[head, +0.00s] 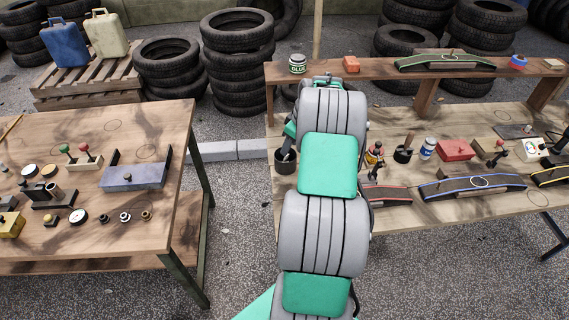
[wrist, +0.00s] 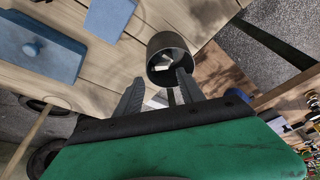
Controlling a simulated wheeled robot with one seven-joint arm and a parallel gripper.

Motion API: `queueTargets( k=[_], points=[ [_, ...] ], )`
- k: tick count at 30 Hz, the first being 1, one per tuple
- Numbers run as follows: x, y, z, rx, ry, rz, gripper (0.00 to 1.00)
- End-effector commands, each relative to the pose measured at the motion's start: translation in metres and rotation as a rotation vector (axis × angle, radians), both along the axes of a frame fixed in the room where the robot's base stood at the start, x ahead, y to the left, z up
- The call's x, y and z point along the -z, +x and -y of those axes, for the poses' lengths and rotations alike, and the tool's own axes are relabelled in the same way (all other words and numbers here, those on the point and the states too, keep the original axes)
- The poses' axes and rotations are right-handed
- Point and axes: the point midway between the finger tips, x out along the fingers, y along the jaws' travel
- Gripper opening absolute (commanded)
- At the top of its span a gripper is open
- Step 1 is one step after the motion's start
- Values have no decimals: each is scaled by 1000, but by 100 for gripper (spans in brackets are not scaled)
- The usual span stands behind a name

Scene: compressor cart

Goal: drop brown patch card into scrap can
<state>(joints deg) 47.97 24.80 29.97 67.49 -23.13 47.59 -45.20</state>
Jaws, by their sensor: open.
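My gripper (wrist: 158,88) is open, with its two dark fingers apart and nothing visibly held between them. A dark round can (wrist: 168,46), which looks like the scrap can, stands near the table edge just beyond the fingertips. Its mouth faces the wrist camera, and a small pale and tan piece shows inside. I cannot tell whether that piece is the brown patch card. In the head view the dark can (head: 285,162) stands at the left end of the right table, beside my arm. My arm hides my gripper there. No brown patch card is clearly visible elsewhere.
A blue box with a knob (wrist: 36,46) and a flat blue piece (wrist: 108,17) lie on the table near the can.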

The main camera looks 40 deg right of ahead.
Motion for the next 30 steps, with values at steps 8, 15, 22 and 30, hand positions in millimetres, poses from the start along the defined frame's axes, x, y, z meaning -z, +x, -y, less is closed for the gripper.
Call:
queueTargets(
  k=[8,15,22,30],
  points=[
    [-11,-2,2,1,-3,3,46],
    [-56,-16,6,1,-2,3,46],
    [-75,-21,6,0,0,0,46],
    [-75,-21,6,1,0,0,46]
  ],
)
